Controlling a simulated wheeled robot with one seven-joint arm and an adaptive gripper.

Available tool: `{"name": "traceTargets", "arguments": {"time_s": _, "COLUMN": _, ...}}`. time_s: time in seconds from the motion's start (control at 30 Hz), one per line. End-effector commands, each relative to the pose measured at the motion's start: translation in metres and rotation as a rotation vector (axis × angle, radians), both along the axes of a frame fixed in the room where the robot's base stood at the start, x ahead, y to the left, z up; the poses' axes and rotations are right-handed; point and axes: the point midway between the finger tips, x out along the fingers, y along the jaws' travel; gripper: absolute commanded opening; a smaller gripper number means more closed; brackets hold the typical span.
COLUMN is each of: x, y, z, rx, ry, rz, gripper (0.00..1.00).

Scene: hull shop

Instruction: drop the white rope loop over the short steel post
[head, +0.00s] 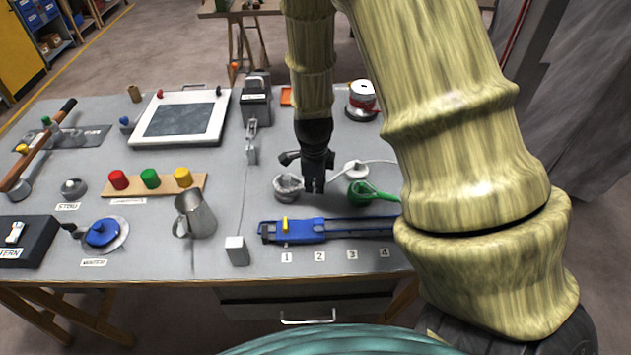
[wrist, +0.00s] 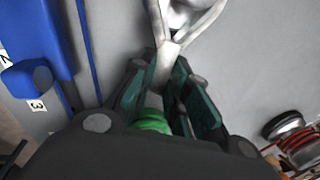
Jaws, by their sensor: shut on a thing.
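My gripper (head: 314,187) points down over the right half of the grey bench. In the wrist view, its fingers (wrist: 168,100) are shut on the tail of the white rope loop (wrist: 207,20). The loop's open end spreads away from the fingers. The short steel post (wrist: 178,14) shows as shiny grey metal inside the loop's outline. In the head view, the white loop (head: 289,179) is just left of the fingertips, at the post. I cannot tell how far down the post it sits.
A blue rail (head: 320,230) with a yellow slider lies in front of my gripper. A green loop (head: 362,193) and a white round piece with a cord (head: 355,169) are close on the right. A metal jug (head: 195,215) stands left. A red-and-white spool (head: 361,100) stands behind.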

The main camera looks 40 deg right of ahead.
Motion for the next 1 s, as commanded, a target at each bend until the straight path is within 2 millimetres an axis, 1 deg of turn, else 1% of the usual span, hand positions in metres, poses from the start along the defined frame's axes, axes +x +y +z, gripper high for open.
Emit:
{"name": "traceTargets", "arguments": {"time_s": 0.4, "x": -0.0003, "y": 0.0001, "z": -0.0078, "rx": 0.001, "ry": 0.001, "rz": 0.000, "gripper": 0.00}}
{"name": "traceTargets", "arguments": {"time_s": 0.77, "x": -0.0002, "y": 0.0000, "z": -0.0080, "rx": 0.000, "ry": 0.000, "rz": 0.000, "gripper": 0.00}}
{"name": "traceTargets", "arguments": {"time_s": 0.8, "x": -0.0002, "y": 0.0001, "z": -0.0079, "rx": 0.000, "ry": 0.000, "rz": 0.000, "gripper": 0.22}}
{"name": "traceTargets", "arguments": {"time_s": 0.87, "x": -0.0002, "y": 0.0001, "z": -0.0079, "rx": 0.000, "ry": 0.000, "rz": 0.000, "gripper": 0.33}}
{"name": "traceTargets", "arguments": {"time_s": 0.9, "x": -0.0002, "y": 0.0001, "z": -0.0079, "rx": 0.000, "ry": 0.000, "rz": 0.000, "gripper": 0.41}}
{"name": "traceTargets", "arguments": {"time_s": 1.0, "x": -0.0002, "y": 0.0001, "z": -0.0079, "rx": 0.000, "ry": 0.000, "rz": 0.000, "gripper": 0.42}}
